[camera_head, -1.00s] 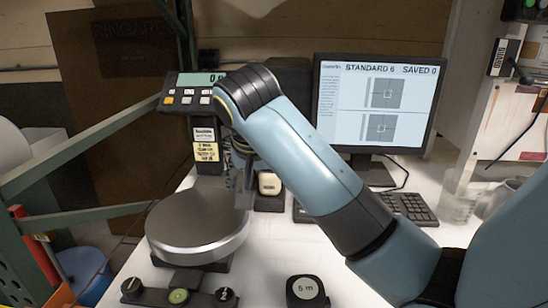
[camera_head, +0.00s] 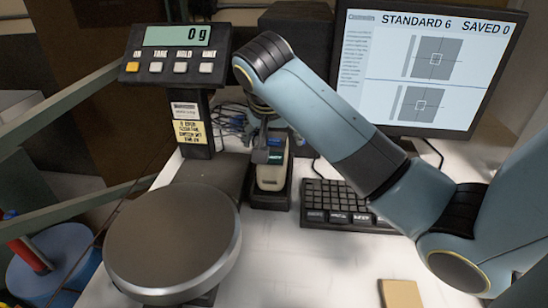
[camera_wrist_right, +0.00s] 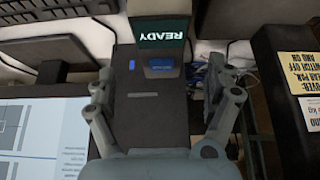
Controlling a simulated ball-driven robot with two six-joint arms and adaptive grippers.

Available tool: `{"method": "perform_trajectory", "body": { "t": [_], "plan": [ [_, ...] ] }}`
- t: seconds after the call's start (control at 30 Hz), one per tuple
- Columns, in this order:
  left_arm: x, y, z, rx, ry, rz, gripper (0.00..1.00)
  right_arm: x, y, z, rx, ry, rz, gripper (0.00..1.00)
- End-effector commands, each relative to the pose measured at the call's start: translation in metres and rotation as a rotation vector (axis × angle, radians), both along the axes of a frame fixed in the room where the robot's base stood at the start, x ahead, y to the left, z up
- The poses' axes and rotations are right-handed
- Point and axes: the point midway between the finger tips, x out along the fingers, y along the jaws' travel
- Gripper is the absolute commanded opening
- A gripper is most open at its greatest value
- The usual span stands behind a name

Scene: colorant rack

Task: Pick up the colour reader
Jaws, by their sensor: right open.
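The colour reader (camera_head: 270,174) is a pale upright handheld device on a dark dock (camera_head: 270,202), between the scale and the keyboard in the head view. In the right wrist view its green READY screen and pale body (camera_wrist_right: 160,32) show at top centre. My right gripper (camera_head: 268,150) is at the reader's upper part and partly hides it. In the wrist view the right gripper (camera_wrist_right: 162,80) is open, its fingers on either side of a dark block with a blue light below the screen. I cannot tell whether they touch anything. My left gripper is out of view.
A scale with a round plate (camera_head: 172,240) and a display reading 0 g (camera_head: 176,52) stands at left. A monitor (camera_head: 425,70) and keyboard (camera_head: 340,203) are at right. Cables (camera_head: 232,122) lie behind the reader. A tan block (camera_head: 400,293) is at the front; the white table beside it is clear.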

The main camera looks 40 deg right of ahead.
Motion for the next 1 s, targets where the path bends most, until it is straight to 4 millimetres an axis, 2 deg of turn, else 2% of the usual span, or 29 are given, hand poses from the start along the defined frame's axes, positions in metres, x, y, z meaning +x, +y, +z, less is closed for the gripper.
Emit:
{"method": "perform_trajectory", "body": {
  "t": [0.33,0.63,1.0],
  "plan": [
    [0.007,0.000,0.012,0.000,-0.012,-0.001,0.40,0.014,-0.016,-0.041,-0.002,0.004,-0.001,0.87],
    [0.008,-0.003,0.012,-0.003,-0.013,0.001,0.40,0.016,-0.018,-0.047,-0.001,0.001,0.000,0.87],
    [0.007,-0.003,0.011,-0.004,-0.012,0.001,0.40,0.016,-0.017,-0.047,-0.001,0.001,0.000,0.38]
  ]
}}
